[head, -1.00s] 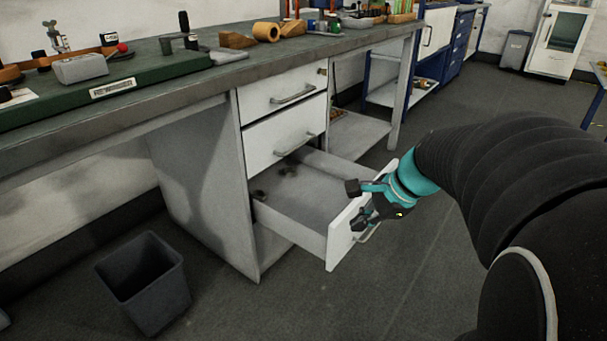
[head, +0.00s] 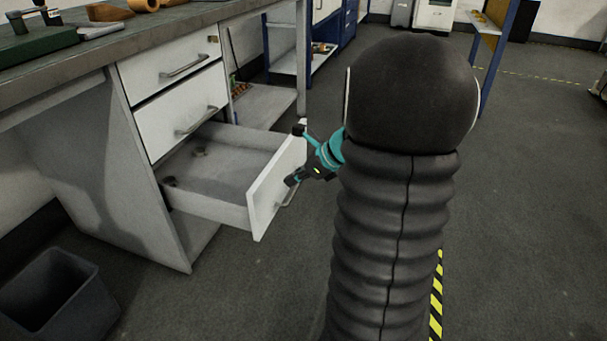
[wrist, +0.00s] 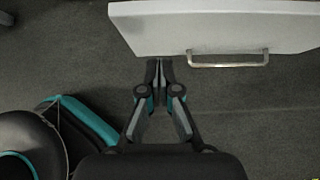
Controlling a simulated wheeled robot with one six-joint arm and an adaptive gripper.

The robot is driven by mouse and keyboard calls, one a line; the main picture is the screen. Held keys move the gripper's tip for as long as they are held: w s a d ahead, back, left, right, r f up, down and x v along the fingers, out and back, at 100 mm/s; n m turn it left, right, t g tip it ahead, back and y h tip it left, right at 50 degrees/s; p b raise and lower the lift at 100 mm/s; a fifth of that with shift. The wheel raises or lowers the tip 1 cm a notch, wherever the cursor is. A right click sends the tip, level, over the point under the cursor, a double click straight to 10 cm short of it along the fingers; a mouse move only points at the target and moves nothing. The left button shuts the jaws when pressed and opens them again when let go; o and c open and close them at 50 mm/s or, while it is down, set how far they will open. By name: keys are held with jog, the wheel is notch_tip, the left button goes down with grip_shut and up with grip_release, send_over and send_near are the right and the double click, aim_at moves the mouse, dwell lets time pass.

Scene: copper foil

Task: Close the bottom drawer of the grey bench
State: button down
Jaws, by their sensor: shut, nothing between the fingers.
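The bottom drawer (head: 215,178) of the grey bench (head: 95,150) is pulled well out, and a few small dark items lie inside near its back. Its white front panel (head: 268,200) carries a metal handle (wrist: 228,61), seen in the wrist view. My gripper (head: 295,155) is by the outer face of that front panel; in the head view the arm partly covers it. In the wrist view my gripper (wrist: 159,62) has its fingertips together, close to the lower edge of the panel and left of the handle. I cannot tell whether they touch it.
The two upper drawers (head: 170,68) are shut. A dark waste bin (head: 58,300) stands on the floor at the lower left. Open shelving (head: 262,105) stands beyond the drawers. The floor (head: 540,200) at the right is clear.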

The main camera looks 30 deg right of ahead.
aim_at(264, 185)
jog(key=w+a+f, duration=0.2)
jog(key=w+a, duration=0.1)
jog(key=shift+w+b, duration=0.3)
jog(key=shift+w+a, duration=0.35)
jog(key=shift+w, duration=0.2)
